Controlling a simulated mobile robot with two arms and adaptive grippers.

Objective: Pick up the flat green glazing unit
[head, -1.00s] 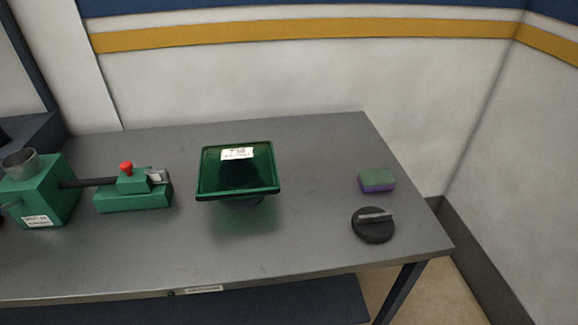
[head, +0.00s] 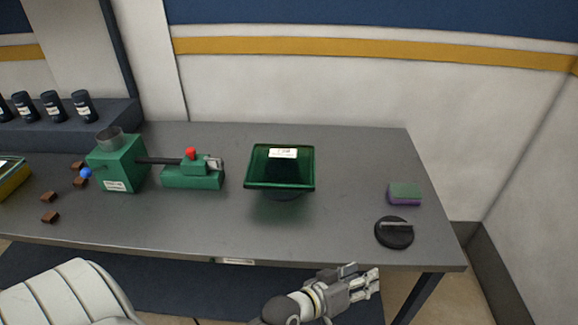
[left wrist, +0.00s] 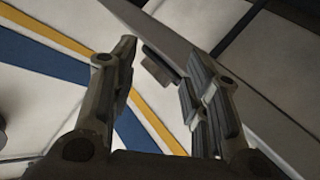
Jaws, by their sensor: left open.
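The green glazing unit (head: 280,172) is a square, dark green glass pane with a raised rim and a white label near its far edge. It sits tilted toward me on a dark round base (head: 284,195) on the grey table. My left gripper (head: 362,278) is open and empty, in front of the table's front edge, to the right of the unit and apart from it. The left wrist view shows the two fingers spread (left wrist: 160,50), with a small dark block beyond them that I cannot identify. My right gripper is not in view.
A black disc with a handle (head: 394,233) and a green-and-purple sponge (head: 404,194) lie to the right. A green machine (head: 118,165) with a clamp block (head: 193,175) stands left. Brown pieces lie farther left. Bare tabletop surrounds the unit.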

